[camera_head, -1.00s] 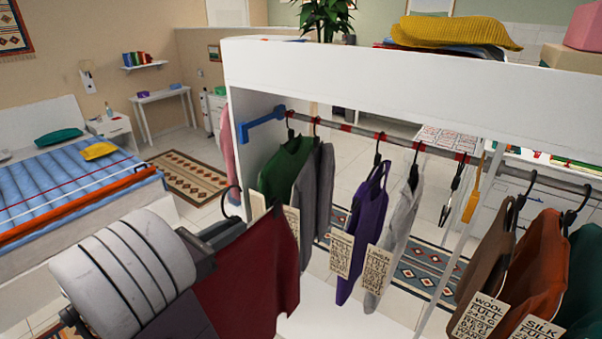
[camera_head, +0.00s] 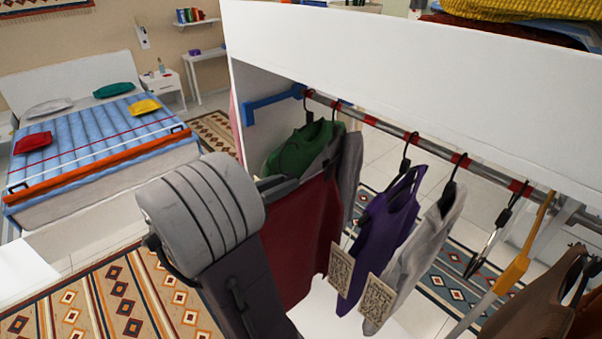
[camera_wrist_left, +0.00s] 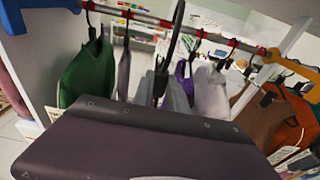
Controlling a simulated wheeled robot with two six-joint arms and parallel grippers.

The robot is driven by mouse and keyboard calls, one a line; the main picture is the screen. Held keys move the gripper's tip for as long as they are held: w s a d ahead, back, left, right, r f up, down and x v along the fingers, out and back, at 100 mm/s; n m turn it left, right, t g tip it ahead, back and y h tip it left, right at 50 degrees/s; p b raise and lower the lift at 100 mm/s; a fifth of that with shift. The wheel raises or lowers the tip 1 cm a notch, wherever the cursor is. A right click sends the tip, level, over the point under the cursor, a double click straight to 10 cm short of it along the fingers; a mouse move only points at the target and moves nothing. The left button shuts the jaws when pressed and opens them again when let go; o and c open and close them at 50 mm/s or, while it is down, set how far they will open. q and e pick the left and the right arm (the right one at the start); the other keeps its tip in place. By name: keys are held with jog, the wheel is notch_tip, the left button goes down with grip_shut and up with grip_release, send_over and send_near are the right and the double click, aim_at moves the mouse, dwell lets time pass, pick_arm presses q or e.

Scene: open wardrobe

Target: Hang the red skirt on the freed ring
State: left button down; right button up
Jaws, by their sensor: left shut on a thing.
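The dark red skirt (camera_head: 305,235) hangs below my left gripper (camera_head: 278,187), in front of the rail in the head view. The left gripper is shut on the skirt's hanger, mostly hidden by the wrist and cloth. A dark hook shows upright in the left wrist view (camera_wrist_left: 177,38), in front of the rail. The rail (camera_head: 430,143) carries several red rings or bands. One red band (camera_head: 369,120) has no hanger on it, between the grey and purple garments. The skirt appears apart from the rail. My right gripper is not in view.
A green garment (camera_head: 297,150) and a grey one (camera_head: 350,165) hang left of the bare band. A purple top (camera_head: 385,230) and a light grey garment (camera_head: 425,240) hang right of it. A blue bracket (camera_head: 272,103) and the white wardrobe top (camera_head: 400,65) bound the space.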

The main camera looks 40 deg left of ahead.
aim_at(310, 181)
pick_arm(q)
jog(key=shift+s+r, duration=0.15)
jog(key=shift+s, duration=0.2)
jog(key=shift+w+d+p, duration=0.15)
jog(key=shift+w+p, duration=0.15)
jog(key=shift+w, duration=1.2)
jog(key=w, duration=0.5)
jog(key=shift+w+d, duration=0.2)
jog(key=shift+w, duration=0.15)
jog(key=w+d+b, duration=0.1)
jog(key=w+b, duration=0.2)
jog(key=w, duration=1.8)
jog(key=shift+w+d, duration=0.2)
jog(key=shift+d, duration=0.1)
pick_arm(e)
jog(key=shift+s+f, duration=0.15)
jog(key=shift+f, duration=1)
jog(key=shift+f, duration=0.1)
pick_arm(q)
jog(key=shift+f+b, duration=1.55)
jog(key=shift+b, duration=0.1)
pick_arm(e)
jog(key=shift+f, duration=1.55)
